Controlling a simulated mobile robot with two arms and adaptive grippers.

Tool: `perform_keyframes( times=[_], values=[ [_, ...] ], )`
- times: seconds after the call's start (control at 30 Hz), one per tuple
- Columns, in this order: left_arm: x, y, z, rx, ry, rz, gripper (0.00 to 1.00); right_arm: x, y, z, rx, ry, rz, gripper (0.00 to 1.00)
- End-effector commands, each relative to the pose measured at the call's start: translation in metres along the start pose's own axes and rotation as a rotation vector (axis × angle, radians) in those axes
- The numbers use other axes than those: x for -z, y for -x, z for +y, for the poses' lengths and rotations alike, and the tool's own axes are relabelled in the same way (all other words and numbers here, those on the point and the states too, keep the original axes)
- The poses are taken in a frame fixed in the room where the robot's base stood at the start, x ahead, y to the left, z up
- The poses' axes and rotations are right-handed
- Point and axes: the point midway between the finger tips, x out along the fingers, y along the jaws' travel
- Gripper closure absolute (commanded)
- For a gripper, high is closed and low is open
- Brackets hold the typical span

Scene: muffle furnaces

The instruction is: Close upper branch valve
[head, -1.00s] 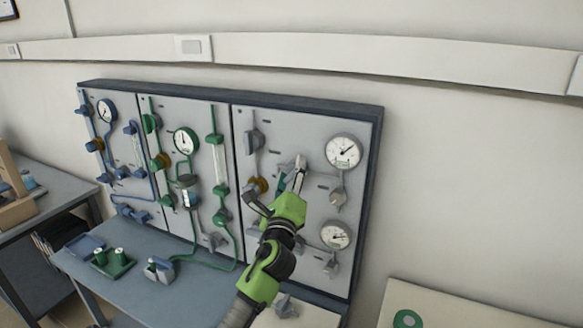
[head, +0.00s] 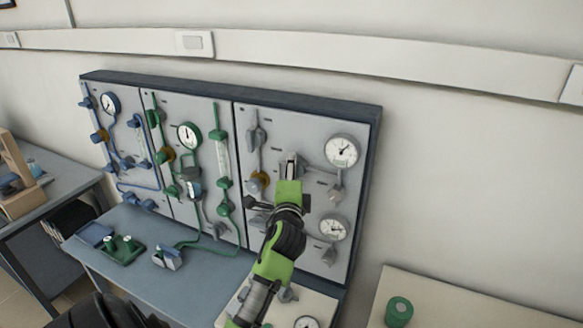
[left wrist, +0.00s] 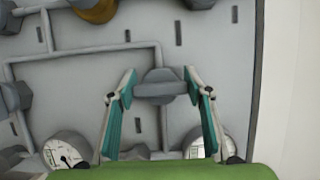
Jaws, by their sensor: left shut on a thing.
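The upper branch valve has a grey handle (left wrist: 160,87), on the right-hand grey panel (head: 310,120), left of the upper gauge (head: 341,151). In the left wrist view its long side lies crosswise to the thin branch pipe behind it. My left gripper (head: 290,163) is at this handle, its arm rising from the bottom of the head view. In the head view the gripper hides most of the handle. My right gripper is in neither view.
A lower gauge (head: 334,228) and a brass-coloured fitting (head: 261,179) sit close around the gripper. Green-piped (head: 221,150) and blue-piped panels stand to the left. A blue-grey bench (head: 190,275) lies below. A green roll-like object (head: 399,311) stands on the pale surface at right.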

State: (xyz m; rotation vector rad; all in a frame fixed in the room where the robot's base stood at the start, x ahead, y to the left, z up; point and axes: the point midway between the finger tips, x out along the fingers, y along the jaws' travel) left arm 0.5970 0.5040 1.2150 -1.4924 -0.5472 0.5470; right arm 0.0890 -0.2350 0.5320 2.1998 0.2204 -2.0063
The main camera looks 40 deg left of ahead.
Motion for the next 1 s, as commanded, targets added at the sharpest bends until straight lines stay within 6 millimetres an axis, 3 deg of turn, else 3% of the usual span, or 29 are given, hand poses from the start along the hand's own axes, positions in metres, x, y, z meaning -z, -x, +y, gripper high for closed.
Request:
perform_keyframes(
  times=[0.53,0.57,0.6,1.0],
  values=[
    [-0.0004,-0.0003,-0.0005,-0.008,0.025,-0.001,0.75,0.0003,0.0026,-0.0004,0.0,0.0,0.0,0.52],
    [-0.0004,-0.0003,-0.0005,-0.008,0.025,-0.001,0.49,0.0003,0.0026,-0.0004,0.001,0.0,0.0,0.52],
    [-0.0004,-0.0003,-0.0005,-0.008,0.025,-0.001,0.38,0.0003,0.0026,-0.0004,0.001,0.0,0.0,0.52],
    [0.0,0.0028,0.0004,-0.009,0.022,0.0,0.36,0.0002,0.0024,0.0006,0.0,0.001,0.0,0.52]
  ],
)
